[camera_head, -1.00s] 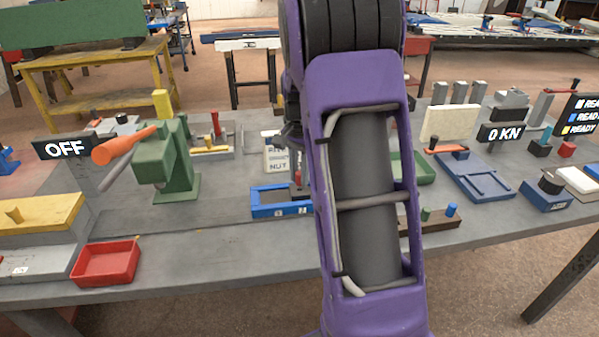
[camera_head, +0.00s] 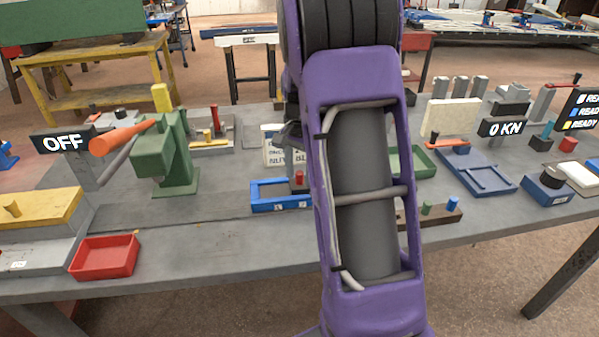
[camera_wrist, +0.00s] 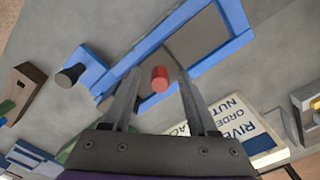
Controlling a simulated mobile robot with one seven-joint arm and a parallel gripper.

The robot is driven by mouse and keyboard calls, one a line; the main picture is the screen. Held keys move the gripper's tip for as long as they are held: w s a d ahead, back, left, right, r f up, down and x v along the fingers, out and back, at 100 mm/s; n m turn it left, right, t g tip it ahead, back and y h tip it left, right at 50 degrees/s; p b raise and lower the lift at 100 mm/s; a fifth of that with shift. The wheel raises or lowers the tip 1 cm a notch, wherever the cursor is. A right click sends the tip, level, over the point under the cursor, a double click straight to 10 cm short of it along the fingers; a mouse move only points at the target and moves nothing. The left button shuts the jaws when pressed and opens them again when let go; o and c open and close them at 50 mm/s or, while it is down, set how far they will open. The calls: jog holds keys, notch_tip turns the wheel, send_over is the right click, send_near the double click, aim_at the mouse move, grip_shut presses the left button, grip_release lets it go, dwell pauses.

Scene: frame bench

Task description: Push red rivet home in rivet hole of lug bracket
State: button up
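The red rivet (camera_head: 299,177) shows its head at the blue frame (camera_head: 262,208), partly hidden by my arm in the head view. In the wrist view the rivet (camera_wrist: 160,78) stands up between my finger lines, beside the frame's grey inner surface (camera_wrist: 205,42). My gripper (camera_wrist: 160,88) is open, with one finger on each side of the rivet in the picture and a gap on both sides. Whether the fingers are level with it or above it I cannot tell. I cannot make out the lug bracket clearly, nor the rivet hole or how deep the rivet sits.
A printed card (camera_head: 271,155) stands behind the frame. A green press with an orange handle (camera_head: 118,138) is left, and a red tray (camera_head: 104,258) is at the front left. A brown block with pegs (camera_head: 437,213) and a blue fixture (camera_head: 475,172) lie right. The front middle bench is clear.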

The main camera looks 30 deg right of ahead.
aim_at(300, 172)
notch_tip(300, 172, up, 17)
jog(key=p, duration=0.2)
jog(key=shift+r, duration=0.2)
dwell(0.5)
